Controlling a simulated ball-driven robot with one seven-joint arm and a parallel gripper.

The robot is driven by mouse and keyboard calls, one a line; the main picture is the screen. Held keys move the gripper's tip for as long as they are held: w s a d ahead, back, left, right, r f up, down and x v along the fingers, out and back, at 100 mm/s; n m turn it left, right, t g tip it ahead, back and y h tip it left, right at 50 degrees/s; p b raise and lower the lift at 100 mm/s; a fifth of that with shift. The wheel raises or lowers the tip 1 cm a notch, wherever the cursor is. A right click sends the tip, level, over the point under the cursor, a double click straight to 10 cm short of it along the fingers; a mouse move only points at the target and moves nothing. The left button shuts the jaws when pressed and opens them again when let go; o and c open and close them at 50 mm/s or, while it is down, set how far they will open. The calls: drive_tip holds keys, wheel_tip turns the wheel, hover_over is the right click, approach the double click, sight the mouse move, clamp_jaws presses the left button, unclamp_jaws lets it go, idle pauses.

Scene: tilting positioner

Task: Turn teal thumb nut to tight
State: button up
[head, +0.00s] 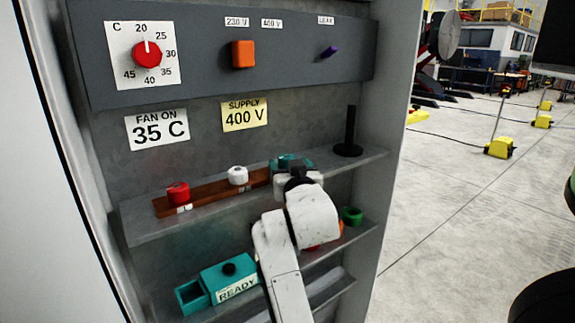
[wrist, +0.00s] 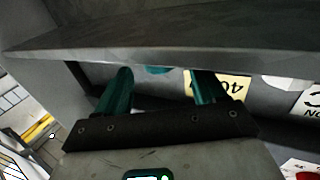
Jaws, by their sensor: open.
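The teal thumb nut (wrist: 158,69) shows as a small teal shape in the wrist view, just past the shelf edge, between my fingertips. Most of it is hidden by the shelf, and its marks cannot be read. In the head view, teal parts (head: 285,161) show at the right end of the brown strip, behind my white wrist; I cannot tell nut from fingers there. My gripper (wrist: 161,74) is open, with one teal finger on each side of the nut. I cannot tell whether either finger touches it.
The brown strip (head: 212,189) on the upper shelf also bears a red nut (head: 178,193) and a white nut (head: 237,175). A black post (head: 349,135) stands to the right. Below are a teal READY box (head: 230,272) and a green ring (head: 352,215). A control panel (head: 195,60) is above.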

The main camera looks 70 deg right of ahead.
drive_tip(key=b+v, duration=0.1)
drive_tip(key=v, duration=0.6)
drive_tip(key=shift+s+a, duration=0.2)
drive_tip(key=shift+a, duration=0.05)
drive_tip(key=shift+s+f, duration=0.1)
